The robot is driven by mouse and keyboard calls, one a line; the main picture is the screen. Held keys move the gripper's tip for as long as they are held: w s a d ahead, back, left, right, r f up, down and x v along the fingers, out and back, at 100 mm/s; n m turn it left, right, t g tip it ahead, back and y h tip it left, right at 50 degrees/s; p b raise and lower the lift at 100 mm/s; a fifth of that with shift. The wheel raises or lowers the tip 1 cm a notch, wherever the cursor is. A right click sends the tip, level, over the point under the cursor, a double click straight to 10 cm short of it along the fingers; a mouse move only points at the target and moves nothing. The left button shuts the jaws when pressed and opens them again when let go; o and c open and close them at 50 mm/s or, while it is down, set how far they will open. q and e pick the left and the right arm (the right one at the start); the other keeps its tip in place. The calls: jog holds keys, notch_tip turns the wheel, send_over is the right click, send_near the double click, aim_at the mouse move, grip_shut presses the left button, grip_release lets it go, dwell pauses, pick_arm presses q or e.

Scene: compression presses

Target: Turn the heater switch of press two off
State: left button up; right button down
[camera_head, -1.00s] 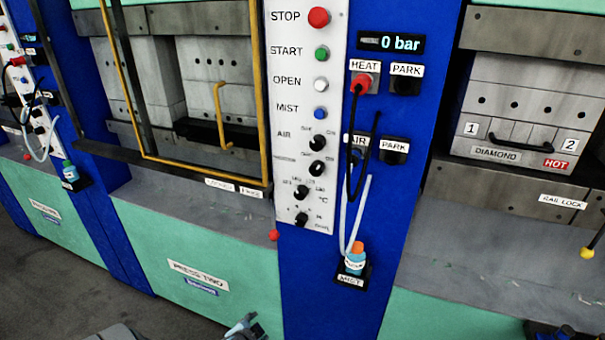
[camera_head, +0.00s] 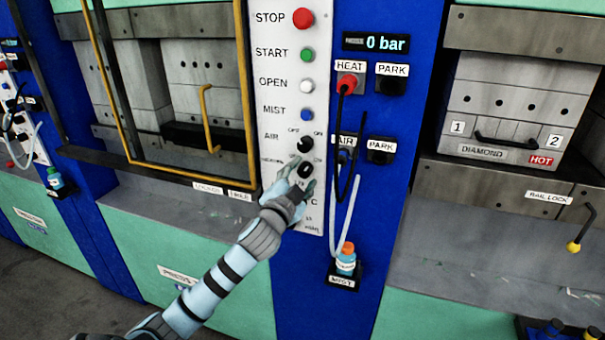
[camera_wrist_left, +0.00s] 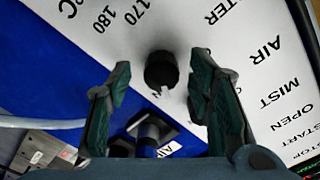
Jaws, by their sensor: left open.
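The heater switch of press two is a black rotary knob (camera_head: 305,170) on the white control strip (camera_head: 262,100), below the AIR knob (camera_head: 305,145). The heater knob also shows in the left wrist view (camera_wrist_left: 160,70), with a pale mark at its lower edge. My left gripper (camera_head: 298,181) is open in front of it, partly covering the heater label and the dials below. In the left wrist view the two fingers (camera_wrist_left: 161,78) stand on either side of the knob, with gaps. Contact is not visible. My right gripper is out of view.
A red HEAT plug (camera_head: 347,82) and black and white hoses hang just right of the strip. A mist bottle (camera_head: 346,258) stands below them. A yellow-framed guard (camera_head: 244,90) is at the left. The DIAMOND press block (camera_head: 500,120) is at the right.

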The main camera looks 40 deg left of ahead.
pick_arm(q)
jog(key=shift+w+a, duration=0.2)
jog(key=shift+w, duration=0.35)
grip_shut()
jog(key=shift+n, duration=0.4)
jog(key=n, duration=0.5)
jog(key=shift+f, duration=0.1)
jog(key=n, duration=0.6)
jog(key=shift+d+b, duration=0.15)
jog(key=shift+b, duration=0.2)
grip_release()
